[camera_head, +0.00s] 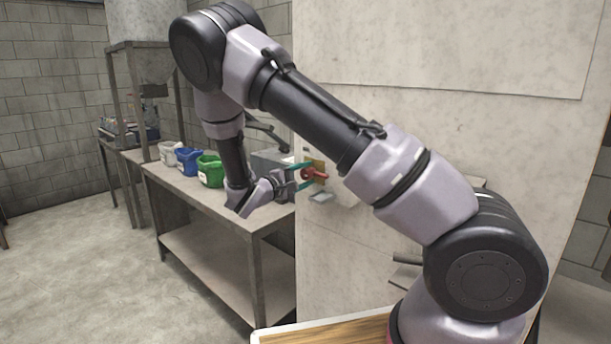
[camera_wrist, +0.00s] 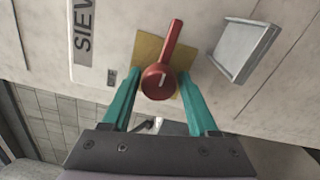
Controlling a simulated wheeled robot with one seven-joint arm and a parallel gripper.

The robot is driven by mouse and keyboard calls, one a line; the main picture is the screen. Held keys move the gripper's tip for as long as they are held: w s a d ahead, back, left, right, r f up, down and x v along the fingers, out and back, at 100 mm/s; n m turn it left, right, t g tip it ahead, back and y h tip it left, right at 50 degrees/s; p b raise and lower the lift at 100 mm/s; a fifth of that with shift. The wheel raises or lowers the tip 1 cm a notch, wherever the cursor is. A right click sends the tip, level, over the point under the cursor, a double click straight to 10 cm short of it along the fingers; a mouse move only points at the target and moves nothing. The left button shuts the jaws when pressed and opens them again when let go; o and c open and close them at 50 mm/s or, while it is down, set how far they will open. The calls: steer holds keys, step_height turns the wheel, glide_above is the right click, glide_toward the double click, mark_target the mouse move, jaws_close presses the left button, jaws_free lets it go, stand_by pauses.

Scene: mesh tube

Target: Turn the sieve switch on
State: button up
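The sieve switch is a red rotary knob (camera_wrist: 158,82) with a long handle, on a yellow plate (camera_wrist: 148,47) on the pale wall panel. In the wrist view its handle points up, and in the head view the red switch (camera_head: 314,175) has its handle pointing right. A grey label (camera_wrist: 83,45) reading "SIEV", with the rest cut off, is beside it. My gripper (camera_wrist: 159,76) is open, with a teal finger on each side of the round knob. I cannot tell whether the fingers touch it. In the head view my gripper (camera_head: 301,177) is at the switch.
A small grey square fixture (camera_wrist: 243,50) sticks out beside the switch; it shows below the switch in the head view (camera_head: 321,197). A metal bench (camera_head: 183,189) carries green (camera_head: 210,171), blue (camera_head: 187,160) and white (camera_head: 167,152) containers. The floor at left is clear.

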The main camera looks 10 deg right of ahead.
steer(key=shift+o, duration=0.5)
steer(key=v, duration=1.1)
steer(key=shift+w, duration=0.1)
steer(key=s+d+r+m+g+y, duration=0.3)
steer(key=s+d+r+m+g, duration=0.15)
steer(key=d, duration=0.25)
steer(key=s+d+r+m+g+y, duration=0.35)
steer(key=s+d+g, duration=0.2)
steer(key=d, duration=0.25)
steer(key=s+r+m+t+y, duration=0.5)
steer(key=s+r+y, duration=0.5)
steer(key=s+r, duration=0.3)
steer(key=shift+s+r+m+t, duration=0.35)
steer(key=shift+r+m+t, duration=0.05)
steer(key=shift+r+t, duration=0.45)
